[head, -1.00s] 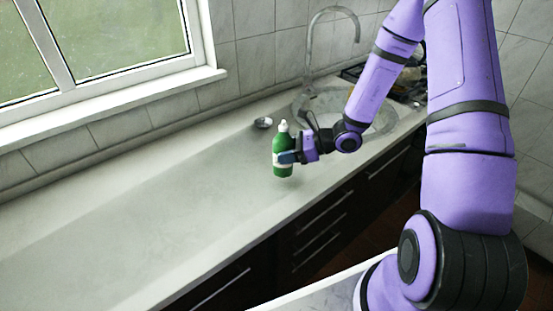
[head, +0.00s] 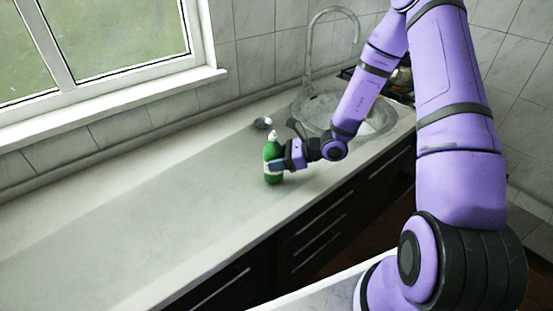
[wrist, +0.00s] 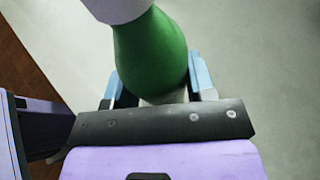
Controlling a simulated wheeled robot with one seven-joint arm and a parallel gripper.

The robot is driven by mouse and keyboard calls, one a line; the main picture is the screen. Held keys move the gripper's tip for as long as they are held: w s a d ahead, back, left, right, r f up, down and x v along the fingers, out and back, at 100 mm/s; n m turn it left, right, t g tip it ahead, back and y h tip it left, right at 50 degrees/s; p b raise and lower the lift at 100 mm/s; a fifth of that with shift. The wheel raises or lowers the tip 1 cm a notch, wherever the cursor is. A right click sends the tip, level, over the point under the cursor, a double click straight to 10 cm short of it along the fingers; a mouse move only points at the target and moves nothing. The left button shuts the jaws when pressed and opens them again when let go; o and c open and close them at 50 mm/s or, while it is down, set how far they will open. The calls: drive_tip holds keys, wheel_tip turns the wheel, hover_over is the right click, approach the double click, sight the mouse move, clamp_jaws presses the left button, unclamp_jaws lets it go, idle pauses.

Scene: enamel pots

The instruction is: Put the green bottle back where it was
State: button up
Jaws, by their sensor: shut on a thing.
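The green bottle (head: 272,159) has a white top and a pale label. It is upright over the worktop (head: 150,215), in front of the small metal bowl. My gripper (head: 279,165) reaches it from the right and is shut on its body. In the wrist view the green bottle (wrist: 150,48) sits between the two blue fingers of my gripper (wrist: 160,82). Its white top is cut off by the upper picture edge. I cannot tell whether its base touches the worktop.
A small metal bowl (head: 262,123) stands just behind the bottle. A round sink (head: 378,118) with a tall tap (head: 311,50) lies to the right, partly behind my arm. The worktop to the left is clear. Its front edge runs above dark drawers (head: 320,235).

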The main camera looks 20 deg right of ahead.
drive_tip(key=o, duration=1.1)
drive_tip(key=shift+f, duration=0.1)
drive_tip(key=shift+s+d+r, duration=0.1)
drive_tip(key=shift+d+r, duration=0.1)
drive_tip(key=shift+r, duration=0.05)
drive_tip(key=v, duration=1.1)
drive_tip(key=s+a+r+n+g+h, duration=0.25)
drive_tip(key=s+r+n, duration=0.25)
drive_tip(key=r+n, duration=0.3)
drive_tip(key=s+a+r+n+g+h, duration=0.25)
drive_tip(key=s+a+r+n, duration=0.2)
drive_tip(key=r, duration=0.55)
drive_tip(key=s+d+r+n+t+h, duration=0.1)
drive_tip(key=s+r+n+h, duration=0.1)
drive_tip(key=s+r+n, duration=0.1)
drive_tip(key=s+d+r+n+t+h, duration=0.1)
drive_tip(key=s+r+n+h, duration=0.1)
drive_tip(key=s+r+n, duration=0.2)
drive_tip(key=s+d+r+n+t+h, duration=0.1)
drive_tip(key=s+r+n+t+h, duration=0.1)
drive_tip(key=s+r, duration=0.5)
drive_tip(key=shift+s+d+r+n+h, duration=0.1)
drive_tip(key=shift+s+d+n+h, duration=0.15)
drive_tip(key=shift+n, duration=0.25)
drive_tip(key=shift+s+d+r+n+h, duration=0.1)
drive_tip(key=shift+s+n+h, duration=0.1)
drive_tip(key=shift+n+h, duration=0.2)
